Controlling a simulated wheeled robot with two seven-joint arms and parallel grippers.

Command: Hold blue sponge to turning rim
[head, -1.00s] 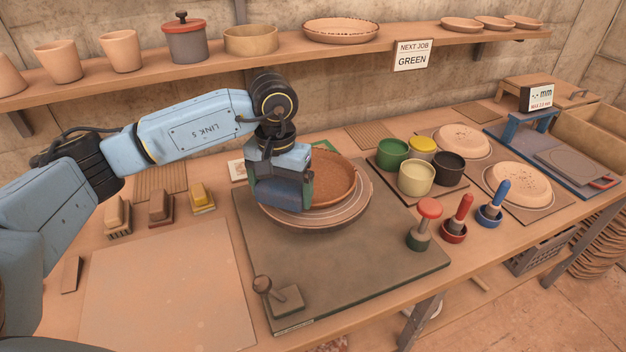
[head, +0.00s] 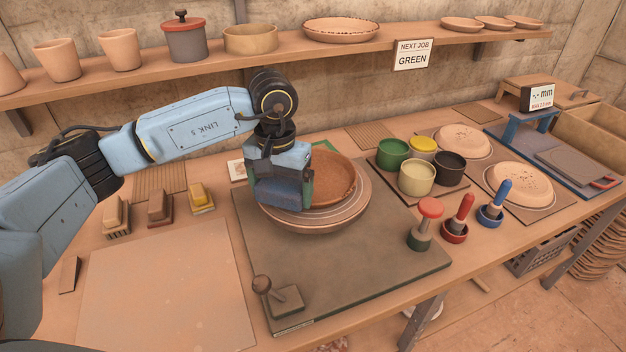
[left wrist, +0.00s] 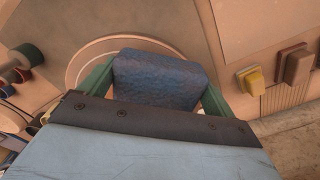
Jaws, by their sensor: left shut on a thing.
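My left gripper (head: 280,187) is shut on the blue sponge (head: 279,193), over the left side of the wheel. In the left wrist view the blue sponge (left wrist: 160,78) sits between two green fingers. A terracotta dish (head: 333,182) lies on the round wheel (head: 325,222); the gripper covers its left part. The sponge overlaps the dish's left rim in the head view, but I cannot tell whether they touch. The wheel stands on a dark square base (head: 390,260) with a small lever (head: 270,290) at its front left. My right gripper is not in view.
Three blocks, one with a yellow sponge-like top (head: 201,196), stand at left. A shelf (head: 250,65) runs behind. A bare board (head: 165,290) lies front left.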

